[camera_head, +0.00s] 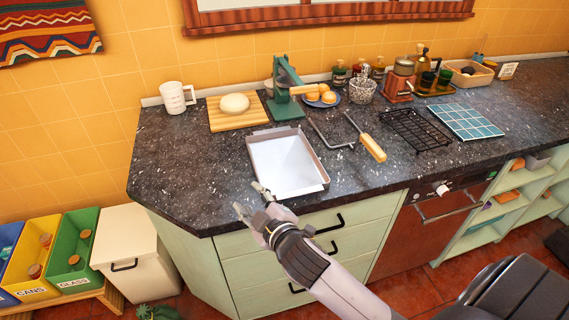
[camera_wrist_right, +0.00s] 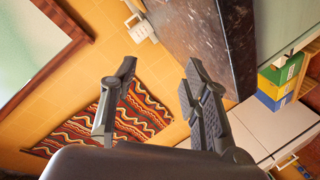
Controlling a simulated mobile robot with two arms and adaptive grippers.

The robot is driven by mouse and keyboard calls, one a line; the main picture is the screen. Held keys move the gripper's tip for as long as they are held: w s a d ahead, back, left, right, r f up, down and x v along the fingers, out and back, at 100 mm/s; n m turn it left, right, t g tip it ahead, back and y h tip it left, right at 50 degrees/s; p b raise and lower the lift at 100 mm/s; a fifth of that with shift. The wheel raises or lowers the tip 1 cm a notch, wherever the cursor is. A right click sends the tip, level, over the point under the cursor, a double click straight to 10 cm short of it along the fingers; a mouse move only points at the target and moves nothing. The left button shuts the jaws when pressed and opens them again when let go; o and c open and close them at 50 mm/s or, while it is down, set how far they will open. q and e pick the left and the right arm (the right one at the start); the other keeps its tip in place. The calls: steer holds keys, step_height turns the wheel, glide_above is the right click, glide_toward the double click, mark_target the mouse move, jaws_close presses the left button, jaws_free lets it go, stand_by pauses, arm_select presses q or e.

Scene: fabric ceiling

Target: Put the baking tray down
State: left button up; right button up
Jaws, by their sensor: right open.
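The grey baking tray (camera_head: 322,177) with a pale inside lies flat on the dark speckled counter (camera_head: 185,185), near its front edge. My right gripper (camera_head: 250,198) is open and empty in front of the tray's near left corner, with its fingers pointing up and left. I cannot tell whether a finger touches the tray. In the right wrist view the open fingers (camera_wrist_right: 158,85) have nothing between them, and the tray does not show there. My left gripper is not in view.
Behind the tray are a cutting board (camera_head: 222,123) with dough and a green press (camera_head: 285,90). To its right are a wooden-handled tool (camera_head: 372,147), a black rack (camera_head: 414,130) and a blue tiled mat (camera_head: 466,121). The counter left of the tray is clear.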

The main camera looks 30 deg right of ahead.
steer(key=w+a+r+n+t+y, duration=0.2)
steer(key=a+r+n+y, duration=0.35)
steer(key=r+n, duration=0.3)
steer(key=w+a+r+n+t+y, duration=0.2)
steer(key=a+r+n+y, duration=0.4)
steer(key=r, duration=0.4)
steer(key=s+a+r+n+g+y, duration=0.1)
steer(key=a+r+n+g+y, duration=0.2)
steer(key=n+y, duration=0.4)
steer(key=n+g+h, duration=1.6)
steer(key=n+h, duration=0.3)
steer(key=n, duration=0.2)
glide_above(300, 192)
step_height(300, 192, down, 9)
steer(key=f+p, duration=0.1)
steer(key=f, duration=0.4)
steer(key=f+p, duration=0.1)
steer(key=f, duration=0.5)
steer(key=shift+w+d, duration=0.15)
steer(key=shift+d, duration=0.05)
steer(key=f+p, duration=0.1)
steer(key=f, duration=0.1)
steer(key=f+p, duration=0.1)
steer(key=f, duration=0.1)
steer(key=shift+a+f, duration=0.2)
steer(key=shift+f, duration=0.65)
